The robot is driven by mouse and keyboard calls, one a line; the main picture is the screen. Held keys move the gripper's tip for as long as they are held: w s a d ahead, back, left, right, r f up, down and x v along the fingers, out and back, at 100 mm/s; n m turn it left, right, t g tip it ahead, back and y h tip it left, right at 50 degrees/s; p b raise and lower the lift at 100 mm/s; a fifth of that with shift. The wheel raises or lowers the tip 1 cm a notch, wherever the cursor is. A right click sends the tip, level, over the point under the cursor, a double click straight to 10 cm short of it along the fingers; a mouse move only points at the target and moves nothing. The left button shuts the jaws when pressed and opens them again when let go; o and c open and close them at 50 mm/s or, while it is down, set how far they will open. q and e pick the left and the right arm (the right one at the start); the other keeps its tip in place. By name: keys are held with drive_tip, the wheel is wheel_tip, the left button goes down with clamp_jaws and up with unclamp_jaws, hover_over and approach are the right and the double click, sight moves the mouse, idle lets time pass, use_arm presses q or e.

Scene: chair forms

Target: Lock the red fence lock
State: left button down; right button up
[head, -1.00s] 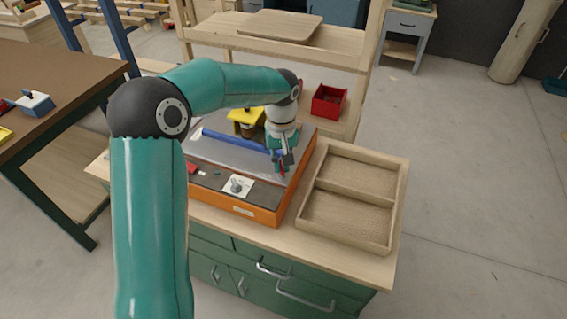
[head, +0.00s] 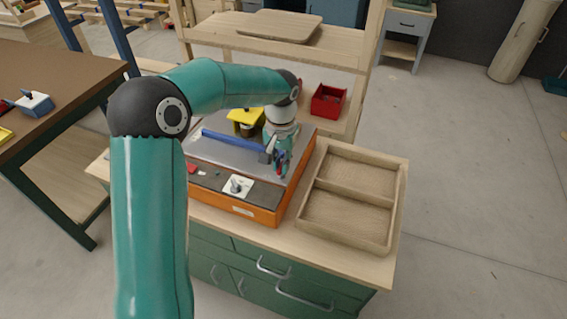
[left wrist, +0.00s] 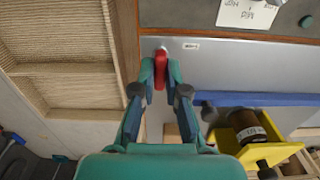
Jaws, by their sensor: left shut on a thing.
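The red fence lock (left wrist: 160,72) is a small red lever between my left fingers in the left wrist view. My left gripper (left wrist: 160,66) is shut on it, with a finger on each side. In the head view the left gripper (head: 281,169) is at the right side of the orange-sided machine (head: 254,212), and only a little red shows there. The blue fence bar (head: 228,140) lies across the grey top and also shows in the left wrist view (left wrist: 255,99). The lever's base is partly hidden. My right gripper is in neither view.
A two-compartment wooden tray (head: 312,203) stands right of the machine on the green cabinet's top. A yellow holder (left wrist: 247,146) with a brown jar (left wrist: 246,124) is beside the fence. A red bin (head: 328,101) is behind.

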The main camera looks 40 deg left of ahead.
use_arm(q)
drive_tip(key=shift+w+r, duration=0.25)
drive_tip(key=c, duration=1.2)
unclamp_jaws()
drive_tip(key=shift+f, duration=0.1)
drive_tip(key=shift+s, duration=0.1)
wheel_tip(320, 180, up, 12)
drive_tip(key=shift+f, duration=0.1)
